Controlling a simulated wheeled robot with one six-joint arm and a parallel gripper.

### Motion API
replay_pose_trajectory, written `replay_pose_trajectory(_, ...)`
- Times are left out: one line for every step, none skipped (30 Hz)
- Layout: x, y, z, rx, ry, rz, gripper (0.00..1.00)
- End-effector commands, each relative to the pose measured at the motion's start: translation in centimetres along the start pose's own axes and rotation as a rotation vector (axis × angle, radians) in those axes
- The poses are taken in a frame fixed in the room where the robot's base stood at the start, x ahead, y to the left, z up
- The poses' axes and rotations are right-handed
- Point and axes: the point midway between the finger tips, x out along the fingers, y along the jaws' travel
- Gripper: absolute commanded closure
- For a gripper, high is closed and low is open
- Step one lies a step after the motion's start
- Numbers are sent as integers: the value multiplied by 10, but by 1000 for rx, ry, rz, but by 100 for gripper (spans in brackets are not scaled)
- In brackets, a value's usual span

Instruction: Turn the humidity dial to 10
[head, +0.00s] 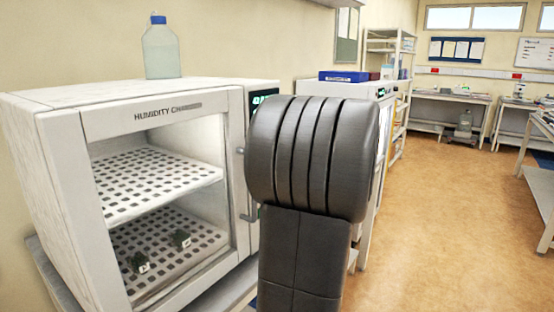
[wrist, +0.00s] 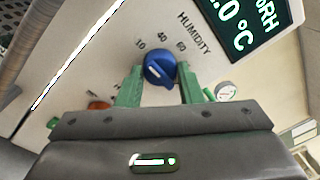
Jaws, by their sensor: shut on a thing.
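The blue humidity dial (wrist: 160,70) sits on the chamber's pale front panel in the wrist view. The numbers 10, 40 and 60 are printed around it, with the word HUMIDITY above right. A short white mark shows on the left part of the dial's face; I cannot tell exactly which value it points to. My gripper (wrist: 159,76) has its green fingers on either side of the dial and is shut on it. In the head view the humidity chamber (head: 70,135) stands at left, and my dark arm hides the dial and most of its panel.
A dark display (wrist: 246,22) with light digits is near the dial, only partly in view. An orange knob (wrist: 98,103) and a small round gauge (wrist: 225,91) flank my fingers. A clear bottle (head: 161,50) stands on the chamber. The floor (head: 450,220) at right is clear.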

Motion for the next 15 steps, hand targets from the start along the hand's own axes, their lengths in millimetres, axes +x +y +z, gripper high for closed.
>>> replay_pose_trajectory(0,2,-1,-12,-1,0,90)
replay_pose_trajectory(0,2,-1,-18,-1,0,90)
replay_pose_trajectory(0,1,-1,-24,-2,0,90)
replay_pose_trajectory(0,1,-1,-28,-2,0,90)
replay_pose_trajectory(0,1,-1,-32,-2,0,90)
replay_pose_trajectory(0,1,0,-35,-2,0,90)
replay_pose_trajectory(0,1,0,-37,-2,1,90)
replay_pose_trajectory(0,0,0,-39,-2,1,90)
replay_pose_trajectory(0,0,0,-40,-2,1,90)
replay_pose_trajectory(0,0,0,-40,-2,1,90)
replay_pose_trajectory(0,0,0,-40,-2,1,90)
replay_pose_trajectory(0,0,0,-40,-2,1,90)
replay_pose_trajectory(0,0,0,-40,-2,1,90)
replay_pose_trajectory(0,0,0,-40,-2,1,90)
replay_pose_trajectory(0,0,0,-40,-2,1,90)
